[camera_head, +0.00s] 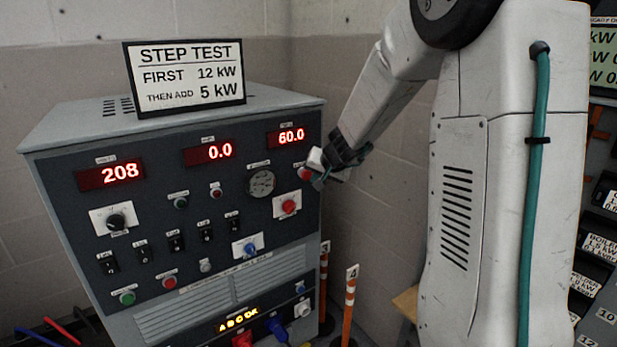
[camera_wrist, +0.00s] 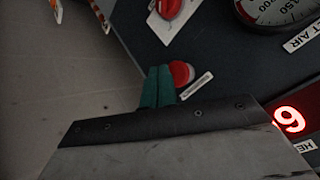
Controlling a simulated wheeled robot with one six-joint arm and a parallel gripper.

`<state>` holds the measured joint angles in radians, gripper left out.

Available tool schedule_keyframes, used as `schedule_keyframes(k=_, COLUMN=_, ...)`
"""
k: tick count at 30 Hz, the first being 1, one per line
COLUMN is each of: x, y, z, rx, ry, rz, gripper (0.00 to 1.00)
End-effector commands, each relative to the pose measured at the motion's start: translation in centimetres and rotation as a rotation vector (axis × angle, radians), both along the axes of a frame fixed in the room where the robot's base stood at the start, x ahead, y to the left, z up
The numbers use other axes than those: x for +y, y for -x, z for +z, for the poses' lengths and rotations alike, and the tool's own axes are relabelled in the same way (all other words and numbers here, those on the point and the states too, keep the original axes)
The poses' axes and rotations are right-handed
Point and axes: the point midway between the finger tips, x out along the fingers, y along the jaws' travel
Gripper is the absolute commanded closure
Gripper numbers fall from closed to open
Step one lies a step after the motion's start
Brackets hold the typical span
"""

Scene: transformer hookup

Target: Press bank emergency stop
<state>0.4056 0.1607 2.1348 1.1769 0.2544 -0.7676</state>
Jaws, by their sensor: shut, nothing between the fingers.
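The bank's panel (camera_head: 150,250) faces me. A round red button (camera_head: 304,173) sits at its upper right, under the 60.0 display; its label is too small to read. My gripper (camera_head: 317,180) is at the panel's right edge, right beside this button. In the wrist view the teal fingers of my gripper (camera_wrist: 160,72) are shut and empty, and their tips overlap the edge of the red button (camera_wrist: 182,73). I cannot tell whether they touch it. A second red knob on a white plate (camera_head: 289,206) sits lower left of it, and also shows in the wrist view (camera_wrist: 170,8).
A gauge (camera_head: 262,183) and several switches and small buttons share the panel. A step test sign (camera_head: 186,76) stands on top. Orange-and-white posts (camera_head: 349,305) stand on the floor at the right of the cabinet. A block wall is behind.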

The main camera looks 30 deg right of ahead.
Motion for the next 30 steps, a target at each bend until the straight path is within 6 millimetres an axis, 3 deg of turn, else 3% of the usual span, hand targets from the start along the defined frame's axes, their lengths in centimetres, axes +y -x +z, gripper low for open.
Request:
schedule_keyframes(k=11, x=0.0, y=0.5, z=0.0, rx=0.0, ry=-0.001, rz=-0.001, gripper=1.0)
schedule_keyframes(k=30, x=-0.2, y=6.1, z=0.0, rx=0.0, ry=0.0, rz=0.0, gripper=1.0)
